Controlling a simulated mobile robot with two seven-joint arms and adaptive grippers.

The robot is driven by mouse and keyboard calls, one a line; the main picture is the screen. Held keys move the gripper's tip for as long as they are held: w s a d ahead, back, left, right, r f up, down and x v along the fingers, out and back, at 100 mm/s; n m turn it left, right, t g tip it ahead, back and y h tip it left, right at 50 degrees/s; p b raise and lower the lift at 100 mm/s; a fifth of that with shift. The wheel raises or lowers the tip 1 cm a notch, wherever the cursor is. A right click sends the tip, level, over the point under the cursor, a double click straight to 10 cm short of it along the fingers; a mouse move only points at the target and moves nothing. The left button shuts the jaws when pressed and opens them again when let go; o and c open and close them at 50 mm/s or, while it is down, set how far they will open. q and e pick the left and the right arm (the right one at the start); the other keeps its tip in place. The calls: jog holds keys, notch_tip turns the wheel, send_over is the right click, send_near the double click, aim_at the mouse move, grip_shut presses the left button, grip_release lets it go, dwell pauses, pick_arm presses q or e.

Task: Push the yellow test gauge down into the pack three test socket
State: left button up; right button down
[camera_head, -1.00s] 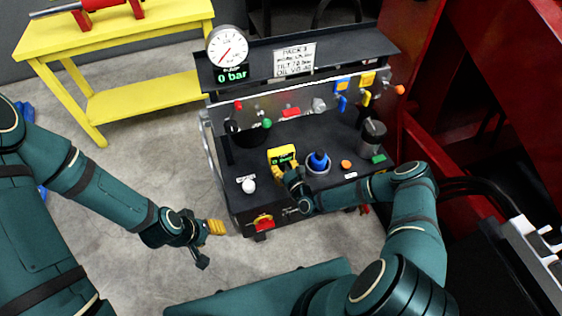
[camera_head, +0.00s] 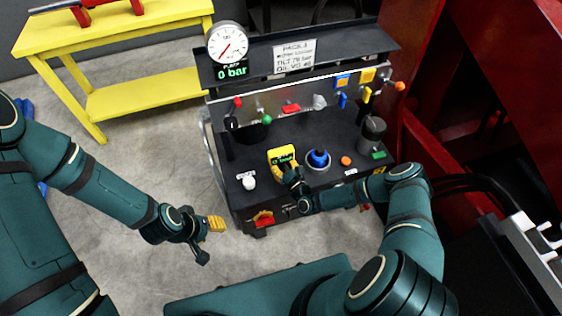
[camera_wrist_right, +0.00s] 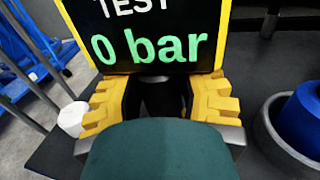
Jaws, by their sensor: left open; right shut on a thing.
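The yellow test gauge (camera_head: 282,154) stands on the black top of the pack. Its dark display reads "TEST 0 bar" in the right wrist view (camera_wrist_right: 150,40). My right gripper (camera_head: 287,174) is shut on the gauge, with its yellow fingers on both sides of the dark stem below the display in the right wrist view (camera_wrist_right: 160,100). The test socket is hidden under the gauge and gripper, so I cannot tell how deep the stem sits. My left gripper (camera_head: 213,228) is open and empty, left of the pack over the floor.
A blue plug in a grey ring (camera_head: 318,160) stands close right of the gauge. A white knob (camera_head: 249,182) is to its left. A round dial (camera_head: 227,42) and a "PACK 3" sign (camera_head: 295,57) are behind. A yellow table (camera_head: 120,35) stands back left.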

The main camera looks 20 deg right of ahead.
jog(key=shift+f, duration=0.7)
jog(key=shift+c, duration=2.4)
grip_release()
jog(key=v, duration=1.2)
jog(key=shift+a, duration=0.1)
